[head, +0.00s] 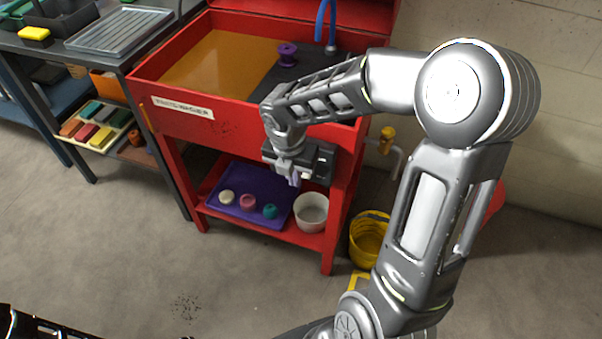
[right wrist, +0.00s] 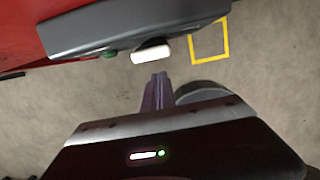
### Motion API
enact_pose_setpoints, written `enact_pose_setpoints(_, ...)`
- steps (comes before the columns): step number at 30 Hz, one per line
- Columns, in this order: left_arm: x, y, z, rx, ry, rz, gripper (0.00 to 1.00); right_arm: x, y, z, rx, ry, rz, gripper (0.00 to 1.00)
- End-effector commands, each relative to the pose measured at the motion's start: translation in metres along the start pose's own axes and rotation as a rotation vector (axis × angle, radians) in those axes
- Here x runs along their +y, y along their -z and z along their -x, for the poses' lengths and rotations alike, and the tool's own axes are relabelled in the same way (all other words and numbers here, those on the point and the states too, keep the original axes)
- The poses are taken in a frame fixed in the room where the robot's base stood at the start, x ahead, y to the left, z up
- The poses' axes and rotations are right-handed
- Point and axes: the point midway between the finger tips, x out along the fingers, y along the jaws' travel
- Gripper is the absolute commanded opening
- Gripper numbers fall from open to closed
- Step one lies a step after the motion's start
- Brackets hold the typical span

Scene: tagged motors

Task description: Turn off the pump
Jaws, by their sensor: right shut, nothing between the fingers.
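The red parts washer (head: 185,117) stands in the middle of the head view with a label on its front. A dark grey control box (head: 322,160) sits on its front near the right corner. In the right wrist view the box (right wrist: 130,25) carries a white switch or button (right wrist: 151,54) and a small green one (right wrist: 110,54). My right gripper (head: 294,181) is shut and empty, just in front of the box. In the right wrist view its fingertips (right wrist: 158,77) are close below the white part, with a small gap showing.
Below the washer, a purple tray (head: 236,192) holds small round parts beside a white bucket (head: 311,212). A yellow bucket (head: 368,238) stands on the floor at right, near a yellow-handled valve (head: 387,137). A work table (head: 100,50) stands left. The front floor is clear.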

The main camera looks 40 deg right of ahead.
Motion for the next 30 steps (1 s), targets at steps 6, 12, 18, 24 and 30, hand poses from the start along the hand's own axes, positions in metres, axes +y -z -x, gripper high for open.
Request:
enact_pose_setpoints(6, 0.002, 0.0, 0.006, 0.0, 0.0, 0.0, 0.5, 0.006, 0.013, 0.036, -0.002, -0.002, -0.001, 0.0)
enact_pose_setpoints(12, 0.004, 0.0, 0.01, 0.0, 0.0, 0.001, 0.5, 0.006, 0.022, 0.074, 0.0, -0.002, 0.001, 0.0)
enact_pose_setpoints(18, 0.005, 0.0, 0.012, 0.0, 0.0, 0.001, 0.5, 0.005, 0.028, 0.094, 0.002, 0.0, 0.0, 0.0)
enact_pose_setpoints(24, 0.005, 0.0, 0.012, 0.0, 0.0, 0.001, 0.5, 0.005, 0.029, 0.097, 0.003, 0.002, 0.0, 0.0)
enact_pose_setpoints(30, 0.005, 0.0, 0.012, 0.0, 0.0, 0.001, 0.5, 0.005, 0.029, 0.096, 0.003, 0.002, 0.0, 0.0)
